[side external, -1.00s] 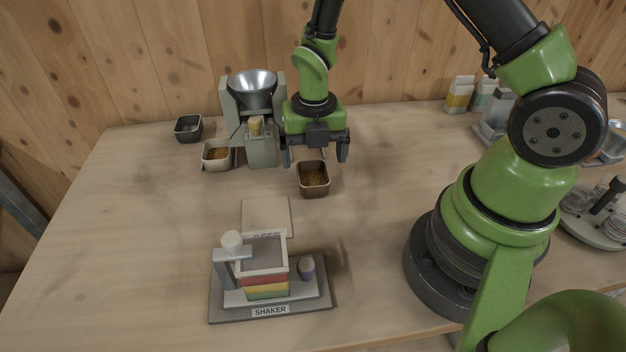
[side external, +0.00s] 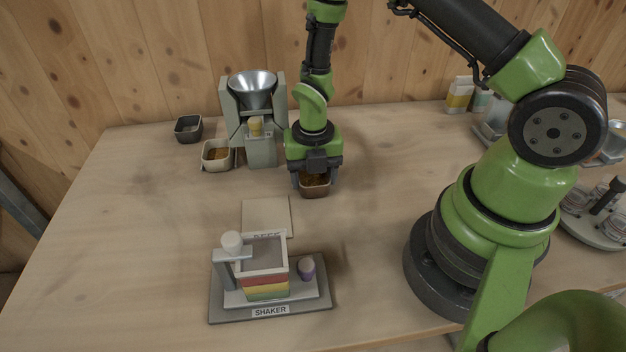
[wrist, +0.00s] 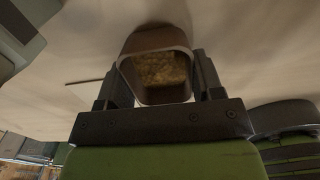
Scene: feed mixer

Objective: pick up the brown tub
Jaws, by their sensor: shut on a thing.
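The brown tub (side external: 315,191) stands on the table right of the hopper machine, with yellow-brown feed in it. My gripper (side external: 315,184) is lowered over it and shut on it, one finger on either side. In the wrist view the brown tub (wrist: 157,98) sits between the two fingers of my gripper (wrist: 157,85), and its feed shows. In the side view the gripper body hides the back of the tub. I cannot tell whether the tub's base is clear of the table.
The hopper machine (side external: 262,150) stands left of my gripper. A cream tub (side external: 217,166) and a dark tub (side external: 188,136) are further left. A flat square plate (side external: 252,216) and the shaker stand (side external: 224,307) are in front.

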